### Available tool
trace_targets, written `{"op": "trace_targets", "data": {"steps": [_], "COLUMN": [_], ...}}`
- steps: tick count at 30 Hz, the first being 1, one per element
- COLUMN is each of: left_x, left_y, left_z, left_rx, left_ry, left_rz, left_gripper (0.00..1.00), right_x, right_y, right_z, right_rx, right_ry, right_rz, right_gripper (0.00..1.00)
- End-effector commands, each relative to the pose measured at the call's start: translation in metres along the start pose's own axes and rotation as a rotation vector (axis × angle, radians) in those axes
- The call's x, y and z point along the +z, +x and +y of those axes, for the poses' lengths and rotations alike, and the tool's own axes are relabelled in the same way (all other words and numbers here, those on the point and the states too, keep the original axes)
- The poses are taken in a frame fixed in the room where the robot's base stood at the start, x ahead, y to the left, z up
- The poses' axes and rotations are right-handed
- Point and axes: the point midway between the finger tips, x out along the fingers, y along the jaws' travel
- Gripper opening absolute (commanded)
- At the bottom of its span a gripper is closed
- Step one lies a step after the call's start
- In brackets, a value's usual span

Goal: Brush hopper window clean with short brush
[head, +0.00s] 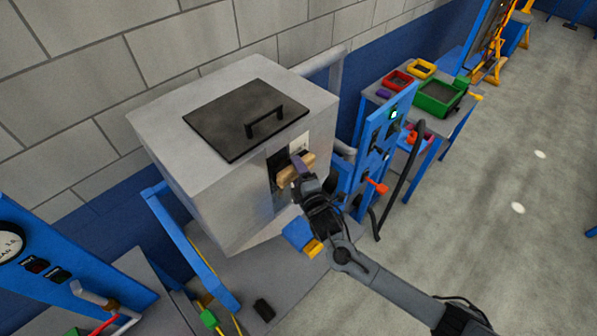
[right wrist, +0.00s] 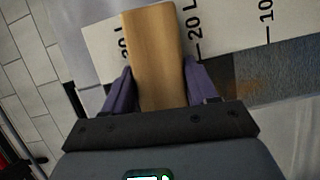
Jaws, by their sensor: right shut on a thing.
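The hopper (head: 225,170) is a large grey box with a dark handled lid (head: 247,118) on top. Its window (head: 279,166) is a dark upright strip on the front face, beside a white scale; the scale (right wrist: 225,35) with "20 L" and "10" marks shows in the right wrist view. My right gripper (head: 302,172) is at the window, shut on the short brush (head: 295,170). The brush's wooden body (right wrist: 155,55) lies between the purple fingers, in front of the scale. Its bristles are hidden, so I cannot tell whether they touch the window. My left gripper is not in view.
A blue panel (head: 372,145) with knobs and a red-orange handle stands just right of the hopper. Behind it, a table holds red, yellow and green bins (head: 440,97). A blue frame rail (head: 190,245) runs left of the hopper. Open floor lies at the right.

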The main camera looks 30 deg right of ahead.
Motion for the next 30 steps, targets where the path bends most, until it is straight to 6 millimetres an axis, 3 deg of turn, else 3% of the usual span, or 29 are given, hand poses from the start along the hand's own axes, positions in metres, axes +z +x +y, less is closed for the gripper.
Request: {"op": "trace_targets", "data": {"steps": [10,20,30], "left_x": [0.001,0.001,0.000], "left_y": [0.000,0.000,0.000], "left_z": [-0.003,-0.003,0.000], "left_rx": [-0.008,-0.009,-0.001], "left_ry": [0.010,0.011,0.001], "left_rz": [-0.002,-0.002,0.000], "left_gripper": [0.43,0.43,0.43], "right_x": [-0.027,-0.038,-0.062], "right_y": [-0.009,-0.013,-0.025], "right_z": [-0.002,-0.003,-0.005], "right_rx": [0.000,0.000,0.001], "right_ry": [0.003,0.002,0.004], "right_rz": [0.002,0.002,0.003], "right_gripper": [0.33,0.33,0.33]}}
